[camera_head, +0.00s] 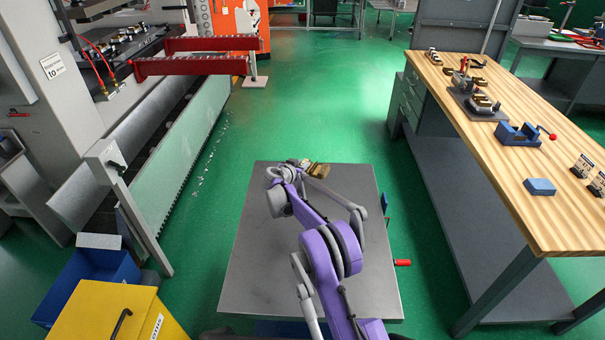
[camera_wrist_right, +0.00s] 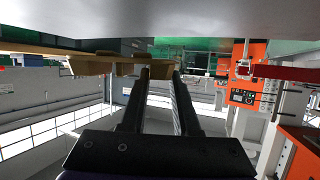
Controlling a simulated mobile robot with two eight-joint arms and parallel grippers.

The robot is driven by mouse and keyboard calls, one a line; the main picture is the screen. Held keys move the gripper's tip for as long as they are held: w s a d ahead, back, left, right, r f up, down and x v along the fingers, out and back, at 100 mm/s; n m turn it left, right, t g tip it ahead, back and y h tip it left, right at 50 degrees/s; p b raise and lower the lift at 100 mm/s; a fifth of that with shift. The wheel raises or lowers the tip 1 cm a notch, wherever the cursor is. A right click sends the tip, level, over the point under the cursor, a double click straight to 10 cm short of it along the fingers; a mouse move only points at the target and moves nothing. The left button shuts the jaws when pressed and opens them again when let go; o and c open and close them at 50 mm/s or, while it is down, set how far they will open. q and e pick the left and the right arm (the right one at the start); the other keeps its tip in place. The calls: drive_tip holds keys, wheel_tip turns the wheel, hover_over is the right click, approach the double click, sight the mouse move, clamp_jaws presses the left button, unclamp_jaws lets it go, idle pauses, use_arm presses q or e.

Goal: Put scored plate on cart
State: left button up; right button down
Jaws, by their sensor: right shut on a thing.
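The cart (camera_head: 265,270) has a flat grey top and stands in the middle of the head view. My purple right arm reaches over it to its far edge. There my right gripper (camera_head: 303,164) is shut on a small brass-coloured piece, which I take to be the scored plate (camera_head: 319,170). In the right wrist view the gripper (camera_wrist_right: 162,74) shows two dark fingers, with the tan plate (camera_wrist_right: 108,66) at their tips, mostly to the left. The grey cart surface fills the top of that view. I cannot tell whether the plate touches it. My left gripper is not in view.
A wooden workbench (camera_head: 520,190) on the right holds fixtures, a blue vise (camera_head: 518,134) and a blue block (camera_head: 539,187). A large machine (camera_head: 185,150) stands at left. A yellow box (camera_head: 115,315) and a blue bin (camera_head: 95,275) are at lower left.

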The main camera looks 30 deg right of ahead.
drive_tip(key=shift+f, duration=1.55)
drive_tip(key=shift+f, duration=0.55)
drive_tip(key=c, duration=0.6)
unclamp_jaws()
drive_tip(key=shift+s+f, duration=0.1)
drive_tip(key=shift+c, duration=0.2)
drive_tip(key=shift+a, duration=0.1)
